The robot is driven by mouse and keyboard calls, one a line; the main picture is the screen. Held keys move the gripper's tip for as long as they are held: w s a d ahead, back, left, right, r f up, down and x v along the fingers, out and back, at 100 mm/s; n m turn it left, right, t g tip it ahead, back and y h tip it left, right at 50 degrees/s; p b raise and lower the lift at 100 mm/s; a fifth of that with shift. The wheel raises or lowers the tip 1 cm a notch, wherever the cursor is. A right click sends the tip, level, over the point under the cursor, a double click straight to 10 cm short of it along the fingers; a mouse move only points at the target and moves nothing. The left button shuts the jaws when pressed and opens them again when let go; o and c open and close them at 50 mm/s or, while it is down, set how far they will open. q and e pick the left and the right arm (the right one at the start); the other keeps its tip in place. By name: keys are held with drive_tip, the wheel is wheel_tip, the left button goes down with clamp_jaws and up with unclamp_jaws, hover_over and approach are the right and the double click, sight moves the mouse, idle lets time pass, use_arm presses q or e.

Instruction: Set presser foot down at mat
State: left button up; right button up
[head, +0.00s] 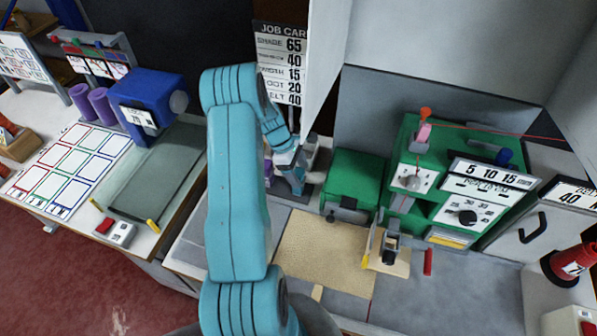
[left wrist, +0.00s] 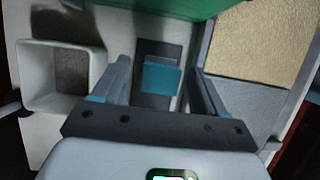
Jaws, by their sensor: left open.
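My left gripper (head: 297,184) reaches down behind my teal arm, over a dark mat (head: 313,178) left of the green machine. In the left wrist view my left gripper (left wrist: 160,84) is open, with its two grey fingers apart. A small teal block (left wrist: 161,78) shows between the fingers, over the dark mat (left wrist: 153,101). It looks like the presser foot, but I cannot be sure. I cannot tell whether the fingers touch it. In the head view my arm and gripper hide most of this spot. My right gripper is not in view.
The green machine (head: 437,190) stands to the right, with a tan rug piece (head: 325,246) before it. A white open box (left wrist: 60,78) stands left of the fingers. A job card (head: 280,62) hangs behind. A blue device (head: 147,102) stands on the left table.

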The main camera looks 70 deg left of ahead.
use_arm(q)
drive_tip(key=b+v, duration=0.2)
drive_tip(key=v, duration=0.9)
drive_tip(key=shift+s+r, duration=0.2)
drive_tip(key=shift+w+a, duration=0.1)
drive_tip(key=shift+a, duration=0.05)
